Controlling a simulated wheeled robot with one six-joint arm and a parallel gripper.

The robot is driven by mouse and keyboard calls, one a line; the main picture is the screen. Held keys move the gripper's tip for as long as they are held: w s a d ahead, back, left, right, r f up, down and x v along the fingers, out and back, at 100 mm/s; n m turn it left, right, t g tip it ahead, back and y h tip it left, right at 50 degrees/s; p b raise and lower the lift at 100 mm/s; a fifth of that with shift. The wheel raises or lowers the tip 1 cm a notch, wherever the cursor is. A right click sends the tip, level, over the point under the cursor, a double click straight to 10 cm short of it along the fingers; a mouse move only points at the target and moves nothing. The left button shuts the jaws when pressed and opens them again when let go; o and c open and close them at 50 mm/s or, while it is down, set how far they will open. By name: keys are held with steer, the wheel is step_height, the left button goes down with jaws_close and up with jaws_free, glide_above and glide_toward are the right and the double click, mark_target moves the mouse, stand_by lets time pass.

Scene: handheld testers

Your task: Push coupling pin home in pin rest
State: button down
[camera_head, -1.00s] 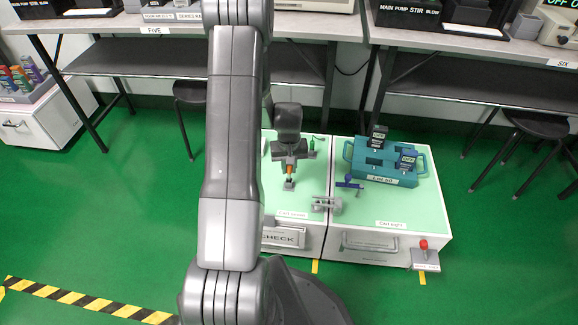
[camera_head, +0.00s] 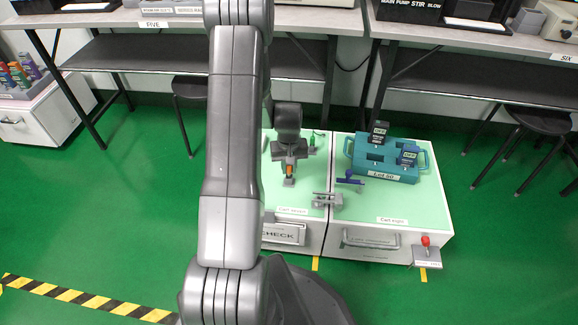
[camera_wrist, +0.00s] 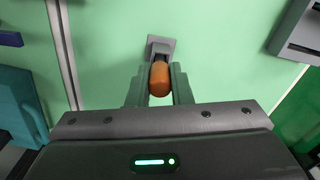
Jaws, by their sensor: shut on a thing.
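The orange coupling pin (camera_wrist: 159,80) is between the fingers of my gripper (camera_wrist: 159,88) in the wrist view. My gripper is shut on it. The grey pin rest (camera_wrist: 161,46) stands on the pale green cart top, right at the far end of the pin. The fingers hide the sides of the pin, and I cannot tell how deep it sits in the rest. In the head view my gripper (camera_head: 289,165) is over the left cart, with the orange pin (camera_head: 290,168) just above the small grey rest (camera_head: 289,182).
A teal tray (camera_head: 410,175) with dark handheld testers stands on the right cart. A grey bracket (camera_head: 327,200) and a small blue-handled part (camera_head: 350,178) sit near the seam between the carts. A red knob (camera_head: 425,241) is at the right cart's front corner.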

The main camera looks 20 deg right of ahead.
steer(key=shift+f, duration=0.15)
steer(key=c, duration=1.2)
jaws_free()
steer(key=shift+c, duration=0.2)
step_height(320, 180, up, 14)
steer(key=p, duration=0.4)
steer(key=shift+f, duration=0.1)
step_height(320, 180, down, 14)
steer(key=b, duration=0.4)
steer(key=shift+r, duration=0.35)
